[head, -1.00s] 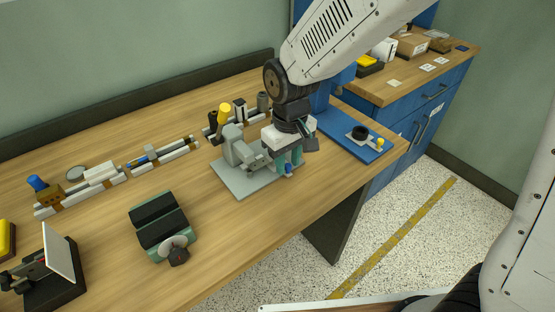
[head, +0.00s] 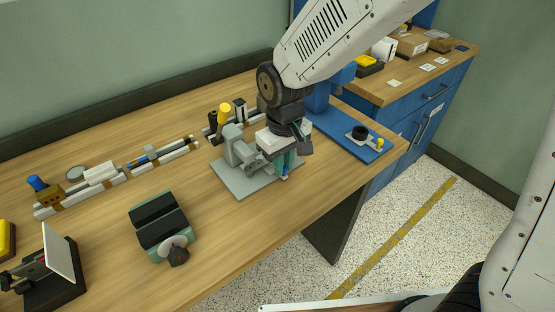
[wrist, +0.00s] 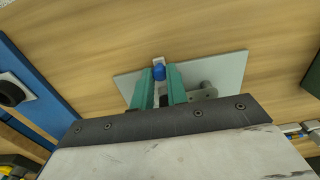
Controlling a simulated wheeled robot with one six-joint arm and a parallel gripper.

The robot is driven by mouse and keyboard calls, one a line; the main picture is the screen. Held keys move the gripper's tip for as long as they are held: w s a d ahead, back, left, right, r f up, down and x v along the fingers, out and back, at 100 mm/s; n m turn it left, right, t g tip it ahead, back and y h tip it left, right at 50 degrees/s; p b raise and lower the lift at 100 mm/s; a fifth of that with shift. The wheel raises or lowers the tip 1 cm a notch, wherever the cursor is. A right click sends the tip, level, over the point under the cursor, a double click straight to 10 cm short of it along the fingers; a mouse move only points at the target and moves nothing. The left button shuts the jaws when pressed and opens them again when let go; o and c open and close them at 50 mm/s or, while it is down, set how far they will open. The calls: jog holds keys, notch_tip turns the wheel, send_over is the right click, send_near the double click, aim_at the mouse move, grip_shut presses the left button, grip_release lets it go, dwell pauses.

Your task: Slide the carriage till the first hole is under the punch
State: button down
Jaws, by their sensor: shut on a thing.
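The punch (head: 233,143) is a grey frame standing on a light grey base plate (head: 236,187) on the wooden bench. The base plate also shows in the wrist view (wrist: 232,72). My gripper (head: 286,172) points down over the right part of the plate, its green fingers shut on the carriage's blue knob (wrist: 159,73). In the wrist view the knob shows between the tips of the two green fingers (wrist: 158,88). The carriage body and its holes are mostly hidden behind my gripper, so I cannot tell where the first hole lies relative to the punch.
A green-and-black vise-like block (head: 157,223) stands to the left on the bench. A rack with a yellow-handled tool (head: 225,112) stands behind the punch. A blue machine base (head: 368,148) is on the right. The bench in front of the plate is clear.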

jog(key=shift+s+a, duration=0.4)
jog(key=shift+a, duration=0.25)
jog(key=shift+s+a, duration=0.4)
jog(key=shift+a, duration=0.2)
jog(key=c, duration=1.3)
grip_release()
jog(key=shift+r, duration=0.1)
jog(key=shift+s+r, duration=0.1)
jog(key=shift+r, duration=2.3)
